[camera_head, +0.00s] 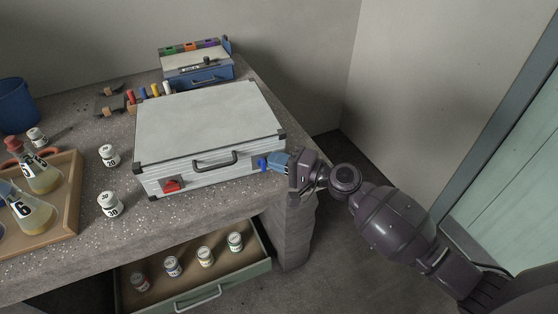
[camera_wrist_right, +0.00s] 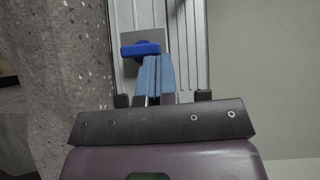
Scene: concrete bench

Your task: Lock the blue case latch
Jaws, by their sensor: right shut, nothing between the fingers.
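A closed silver case (camera_head: 210,125) with dark corners and a dark handle lies on the concrete bench. Its blue latch (camera_head: 262,164) is at the right end of the front face, and a red latch (camera_head: 171,186) is at the left end. My right gripper (camera_head: 272,162) is at the blue latch, with its blue fingers together. In the right wrist view the blue latch (camera_wrist_right: 141,49) lies as a crosswise bar just beyond the shut fingertips (camera_wrist_right: 157,62), which partly overlap its right half. I cannot tell whether they touch. My left gripper is out of view.
A wooden tray (camera_head: 73,195) with flasks and several white jars are at the left. A blue toolbox (camera_head: 197,67) stands behind the case. Below, an open drawer (camera_head: 262,268) holding several jars juts out from the bench. Floor to the right is clear.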

